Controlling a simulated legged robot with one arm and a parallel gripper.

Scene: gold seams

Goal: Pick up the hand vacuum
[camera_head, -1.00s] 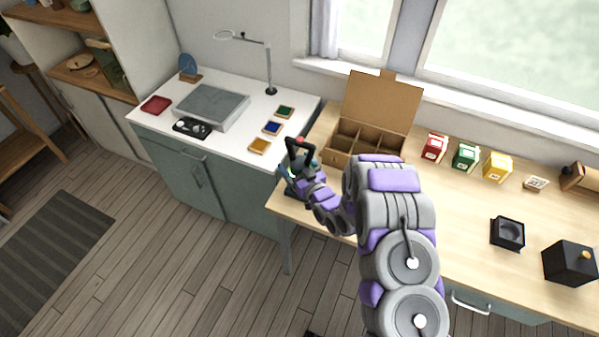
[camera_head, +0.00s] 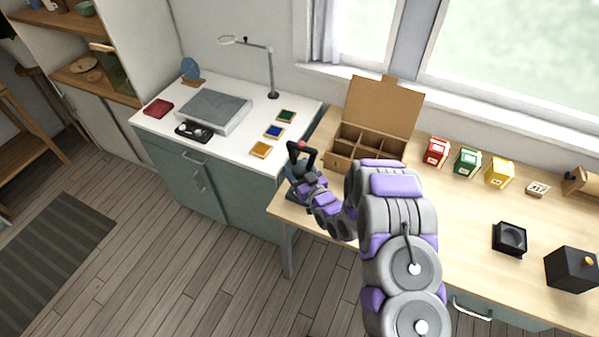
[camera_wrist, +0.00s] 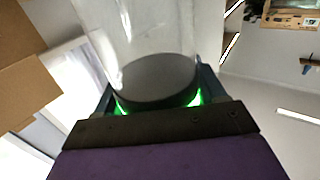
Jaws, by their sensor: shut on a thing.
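My gripper (camera_head: 302,174) is at the left end of the wooden table, beside the white counter. It is shut on the hand vacuum, which is small and mostly hidden in the head view. A black angled piece with a red tip stands up there; I cannot tell whether it belongs to the vacuum or to my gripper. In the wrist view a clear cylinder (camera_wrist: 150,40) with a dark grey disc inside and a green glow at its base fills the middle, close to my gripper. I take this to be part of the vacuum. I cannot tell whether it is clear of the table.
An open cardboard box (camera_head: 380,115) with compartments stands just right of my gripper. Red (camera_head: 437,150), green (camera_head: 467,161) and yellow (camera_head: 499,172) boxes are further right. The white counter (camera_head: 235,145) holds a grey slab, a lamp (camera_head: 272,80) and small coloured trays. Floor is free in front.

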